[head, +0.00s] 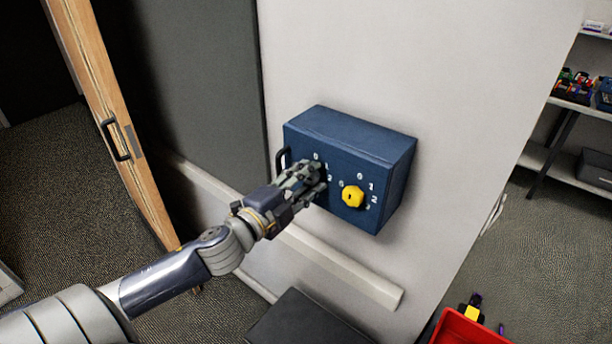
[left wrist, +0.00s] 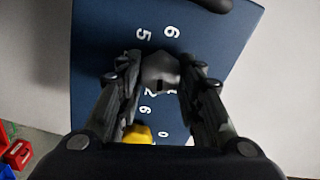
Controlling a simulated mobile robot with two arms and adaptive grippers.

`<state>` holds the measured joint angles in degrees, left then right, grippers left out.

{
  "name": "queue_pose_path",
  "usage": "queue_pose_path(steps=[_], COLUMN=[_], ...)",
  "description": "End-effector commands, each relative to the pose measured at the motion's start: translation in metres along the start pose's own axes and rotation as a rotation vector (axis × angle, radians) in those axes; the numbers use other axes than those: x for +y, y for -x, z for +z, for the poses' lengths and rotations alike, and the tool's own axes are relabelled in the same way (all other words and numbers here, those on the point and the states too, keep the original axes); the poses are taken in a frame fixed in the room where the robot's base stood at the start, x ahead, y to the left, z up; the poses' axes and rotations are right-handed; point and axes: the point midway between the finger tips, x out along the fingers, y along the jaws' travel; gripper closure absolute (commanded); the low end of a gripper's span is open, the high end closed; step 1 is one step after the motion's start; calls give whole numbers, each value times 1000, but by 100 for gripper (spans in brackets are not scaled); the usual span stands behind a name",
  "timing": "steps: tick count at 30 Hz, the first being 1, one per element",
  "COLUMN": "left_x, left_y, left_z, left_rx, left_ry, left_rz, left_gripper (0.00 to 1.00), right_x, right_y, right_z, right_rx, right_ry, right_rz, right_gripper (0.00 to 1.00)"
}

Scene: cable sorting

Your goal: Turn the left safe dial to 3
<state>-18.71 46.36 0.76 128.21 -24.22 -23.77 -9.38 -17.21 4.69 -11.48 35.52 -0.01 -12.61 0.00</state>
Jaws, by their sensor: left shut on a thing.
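A blue safe box (head: 350,145) is mounted on the pale wall and has two dials on its front. My left gripper (head: 317,176) is at the left dial and hides it in the head view. In the left wrist view, my left gripper (left wrist: 161,80) has its fingers on both sides of the grey left dial (left wrist: 160,70) and is shut on it. White digits 6 and 5 show beyond the dial; others are partly covered by the fingers. I cannot read the dial's setting. The yellow right dial (head: 353,196) is free and also shows in the left wrist view (left wrist: 138,133).
A black handle (head: 282,160) is on the safe's left edge, close to my left gripper. A pale rail (head: 330,262) runs along the wall below. A dark box top (head: 305,322) and a red bin (head: 465,328) are lower down. Shelves stand at the right.

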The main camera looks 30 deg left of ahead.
Motion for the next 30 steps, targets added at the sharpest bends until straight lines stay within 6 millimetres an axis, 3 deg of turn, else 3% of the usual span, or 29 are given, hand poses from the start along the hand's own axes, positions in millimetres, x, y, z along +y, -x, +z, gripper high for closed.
queue_pose_path(steps=[30], left_x=[4], left_y=[0], left_z=[1], left_rx=[2], left_ry=[-891], left_rz=[2], left_gripper=[90], right_x=[-2], right_y=[26], right_z=[-3], right_rx=[1], right_ry=[-2], right_rz=[-3], right_gripper=[60])
